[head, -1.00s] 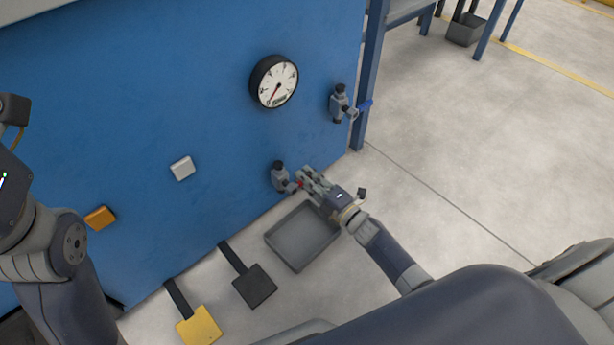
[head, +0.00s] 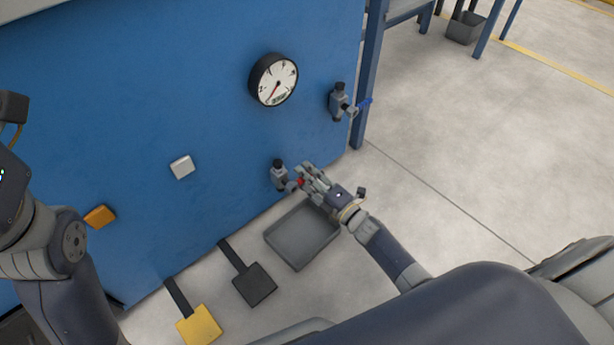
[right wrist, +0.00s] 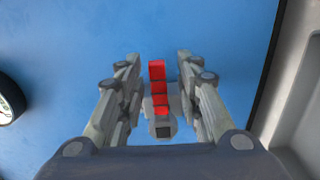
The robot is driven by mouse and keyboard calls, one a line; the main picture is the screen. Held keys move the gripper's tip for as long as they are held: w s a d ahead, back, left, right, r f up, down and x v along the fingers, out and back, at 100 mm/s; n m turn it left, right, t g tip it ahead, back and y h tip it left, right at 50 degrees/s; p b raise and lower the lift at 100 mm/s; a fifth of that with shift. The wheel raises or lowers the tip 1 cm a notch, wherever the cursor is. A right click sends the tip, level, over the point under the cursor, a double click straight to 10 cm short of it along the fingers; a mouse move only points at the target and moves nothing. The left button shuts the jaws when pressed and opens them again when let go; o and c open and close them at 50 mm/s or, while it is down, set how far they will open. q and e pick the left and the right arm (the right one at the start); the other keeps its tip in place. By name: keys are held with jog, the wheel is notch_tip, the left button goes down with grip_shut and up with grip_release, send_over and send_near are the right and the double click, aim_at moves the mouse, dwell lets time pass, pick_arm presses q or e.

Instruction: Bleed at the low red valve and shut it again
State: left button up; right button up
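The low valve (head: 279,176) is a grey body with a black top on the lower part of the blue panel. Its red handle (head: 300,182) points toward my right gripper (head: 305,178). In the right wrist view the red handle (right wrist: 158,88) lies between the two fingers of my right gripper (right wrist: 155,90), with a gap on both sides. The fingers are open and do not seem to touch it. My left arm shows at the left edge of the head view, but its gripper is out of the frame.
A grey tray (head: 274,238) lies on the floor below the valve. A round gauge (head: 273,80) and a blue-handled valve (head: 340,102) are higher on the panel. Black (head: 254,285) and yellow (head: 200,327) pedals are on the floor to the left.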

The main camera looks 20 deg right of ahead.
jog(key=v, duration=1.2)
